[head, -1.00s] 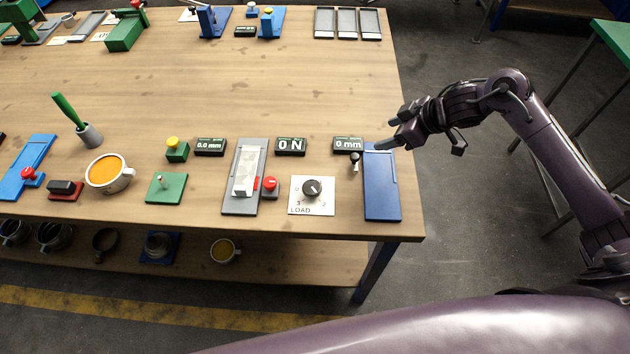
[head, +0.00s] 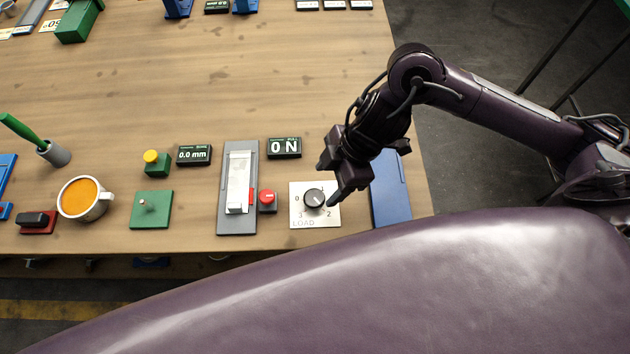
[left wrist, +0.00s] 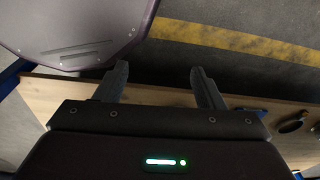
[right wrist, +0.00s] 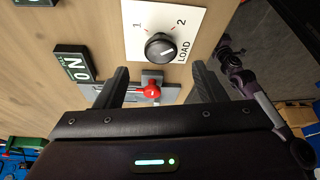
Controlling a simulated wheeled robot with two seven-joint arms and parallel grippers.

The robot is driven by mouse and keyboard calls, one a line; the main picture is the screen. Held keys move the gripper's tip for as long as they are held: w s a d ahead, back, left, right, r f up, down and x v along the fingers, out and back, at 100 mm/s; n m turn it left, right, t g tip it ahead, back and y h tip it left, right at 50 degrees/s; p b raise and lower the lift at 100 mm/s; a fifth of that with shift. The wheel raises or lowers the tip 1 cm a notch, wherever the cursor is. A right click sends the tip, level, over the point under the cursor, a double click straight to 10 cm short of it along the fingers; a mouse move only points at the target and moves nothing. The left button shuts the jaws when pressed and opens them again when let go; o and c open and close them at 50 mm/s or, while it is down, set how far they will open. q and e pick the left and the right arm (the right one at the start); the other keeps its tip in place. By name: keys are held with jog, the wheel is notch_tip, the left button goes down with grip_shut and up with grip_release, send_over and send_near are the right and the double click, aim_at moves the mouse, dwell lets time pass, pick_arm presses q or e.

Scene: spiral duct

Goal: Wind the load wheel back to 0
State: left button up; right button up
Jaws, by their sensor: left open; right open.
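The load wheel (head: 314,198) is a black knob on a white plate (head: 303,215) marked LOAD, with numbers around it. In the right wrist view the knob (right wrist: 160,47) sits just beyond the fingers, with the 1 and 2 showing. It has a pale pointer mark, but I cannot tell its exact reading. My right gripper (head: 328,183) is open and empty, close above the plate's right side and not visibly touching the knob. Its two fingers (right wrist: 160,84) show apart. My left gripper (left wrist: 158,78) is open and empty, pointing at the floor and bench edge.
Left of the plate are a red button (head: 267,198), a grey slide fixture (head: 226,190) and a display reading 0 N (head: 284,147). A blue plate (head: 390,190) lies to the right, partly behind my arm. An orange-filled cup (head: 104,202) stands further left.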

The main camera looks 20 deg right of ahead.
aim_at(315, 197)
jog(key=x, duration=0.4)
jog(key=shift+s+f, duration=0.1)
jog(key=shift+s, duration=0.1)
jog(key=shift+x, duration=1)
jog(key=shift+w, duration=0.15)
jog(key=c, duration=1)
pick_arm(q)
jog(key=shift+s+a, duration=0.15)
jog(key=shift+s, duration=1.1)
pick_arm(e)
jog(key=shift+o, duration=0.2)
jog(key=shift+n, duration=0.3)
